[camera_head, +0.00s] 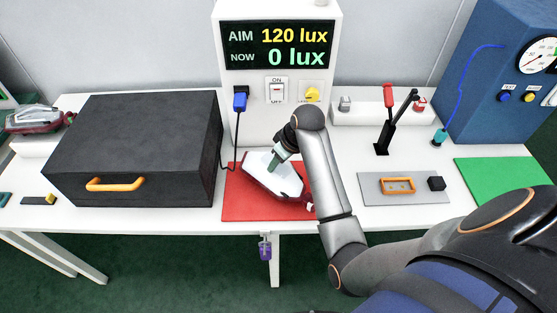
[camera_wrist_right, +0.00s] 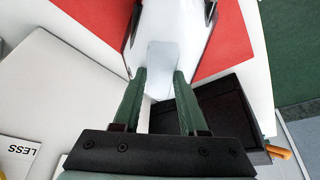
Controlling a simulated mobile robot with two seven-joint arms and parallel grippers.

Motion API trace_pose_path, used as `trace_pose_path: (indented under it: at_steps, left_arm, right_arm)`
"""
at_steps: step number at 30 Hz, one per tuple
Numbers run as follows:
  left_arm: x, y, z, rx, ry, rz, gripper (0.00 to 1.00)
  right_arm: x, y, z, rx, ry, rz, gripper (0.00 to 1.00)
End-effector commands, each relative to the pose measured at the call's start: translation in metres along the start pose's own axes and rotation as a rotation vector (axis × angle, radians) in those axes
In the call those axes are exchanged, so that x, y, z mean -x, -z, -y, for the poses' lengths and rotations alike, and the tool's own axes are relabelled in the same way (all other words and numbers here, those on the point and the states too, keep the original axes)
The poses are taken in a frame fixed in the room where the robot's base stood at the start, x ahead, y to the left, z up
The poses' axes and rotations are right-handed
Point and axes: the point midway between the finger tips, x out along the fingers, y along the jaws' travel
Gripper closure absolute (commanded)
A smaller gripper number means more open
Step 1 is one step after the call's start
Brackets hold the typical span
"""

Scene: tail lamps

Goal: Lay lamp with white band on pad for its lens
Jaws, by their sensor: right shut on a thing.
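A lamp (camera_head: 285,182) with a pale back and a dark red rim is at the red pad (camera_head: 240,207) in the middle of the table. A small white part shows at its right end; I cannot tell whether this is a white band. My right gripper (camera_head: 273,165) is above it, shut on the lamp's back. In the right wrist view the two green fingers (camera_wrist_right: 160,74) grip a raised pale part of the lamp (camera_wrist_right: 170,20). Whether the lamp rests fully on the pad is hard to tell. A green pad (camera_head: 505,183) lies at the far right. My left gripper is not in view.
A black box (camera_head: 135,140) with an orange handle stands left of the red pad. Another red lamp (camera_head: 35,119) lies at the far left. A white display tower (camera_head: 230,110) reads 0 lux. A grey plate (camera_head: 375,190) with an orange frame lies right.

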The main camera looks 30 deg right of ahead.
Motion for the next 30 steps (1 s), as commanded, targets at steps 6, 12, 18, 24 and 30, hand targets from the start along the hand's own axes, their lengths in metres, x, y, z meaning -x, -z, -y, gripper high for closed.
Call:
trace_pose_path:
  at_steps: [6, 12, 18, 24, 30]
  left_arm:
    - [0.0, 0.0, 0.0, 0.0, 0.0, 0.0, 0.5]
    - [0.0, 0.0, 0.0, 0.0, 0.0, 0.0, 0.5]
    - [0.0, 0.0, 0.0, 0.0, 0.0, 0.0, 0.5]
    - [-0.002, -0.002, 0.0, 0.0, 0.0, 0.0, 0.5]
    - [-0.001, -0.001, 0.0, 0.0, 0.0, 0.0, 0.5]
  right_arm:
    - [-0.001, -0.001, 0.0, 0.0, 0.0, 0.002, 0.39]
    - [-0.001, -0.001, 0.0, 0.0, 0.0, 0.001, 0.28]
    - [0.002, 0.001, 0.0, 0.0, 0.0, -0.001, 0.28]
    - [0.026, 0.001, -0.001, 0.001, -0.004, -0.004, 0.28]
    - [0.076, 0.002, -0.001, 0.002, -0.005, -0.004, 0.28]
